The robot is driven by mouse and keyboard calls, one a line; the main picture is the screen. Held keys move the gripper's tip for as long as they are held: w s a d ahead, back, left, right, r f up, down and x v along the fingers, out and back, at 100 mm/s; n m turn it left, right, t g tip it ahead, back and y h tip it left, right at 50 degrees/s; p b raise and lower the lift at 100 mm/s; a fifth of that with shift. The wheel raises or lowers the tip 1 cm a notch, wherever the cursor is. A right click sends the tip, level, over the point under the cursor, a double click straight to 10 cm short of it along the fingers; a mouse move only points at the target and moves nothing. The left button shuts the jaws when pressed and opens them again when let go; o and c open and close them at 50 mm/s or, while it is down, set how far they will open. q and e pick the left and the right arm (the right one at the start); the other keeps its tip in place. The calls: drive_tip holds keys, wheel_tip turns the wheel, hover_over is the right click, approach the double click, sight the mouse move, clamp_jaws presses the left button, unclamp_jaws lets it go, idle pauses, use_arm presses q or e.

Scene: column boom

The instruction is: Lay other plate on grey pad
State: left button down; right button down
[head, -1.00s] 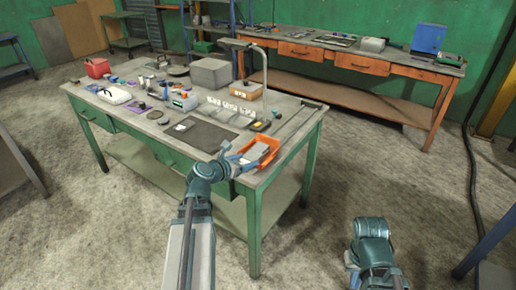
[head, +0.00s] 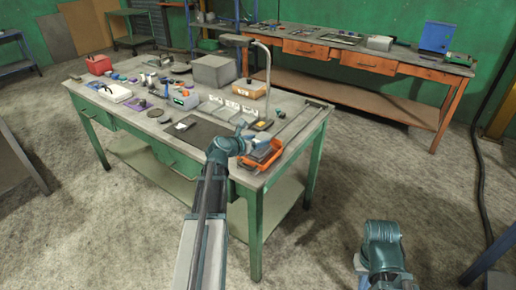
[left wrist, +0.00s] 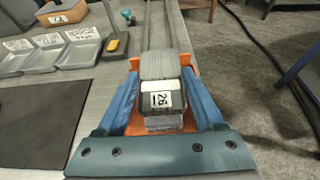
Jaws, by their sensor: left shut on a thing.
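The plate (left wrist: 160,88) is a grey block with a dark end and a white label reading 26. My left gripper (head: 254,143) is shut on it, with a blue finger on each side in the left wrist view (left wrist: 160,98). The plate is at the orange tray (head: 277,158), whose rim also shows in the left wrist view (left wrist: 122,108). I cannot tell whether it is lifted clear.
Several shallow grey trays with white cards (head: 240,113) stand behind the pad. A lamp post (head: 268,75), a grey box (head: 214,71) and small tools crowd the back and left of the green table (head: 255,183). An orange bench (head: 372,62) stands behind.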

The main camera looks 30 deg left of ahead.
sight(257, 152)
use_arm(q)
wheel_tip(257, 152, down, 3)
drive_tip(key=b, duration=0.3)
drive_tip(key=shift+f, duration=0.2)
drive_tip(key=shift+r, duration=0.1)
unclamp_jaws()
drive_tip(key=shift+r+p, duration=0.1)
drive_tip(key=shift+p, duration=0.2)
drive_tip(key=shift+p+v, duration=2.2)
drive_tip(key=shift+v, duration=3.85)
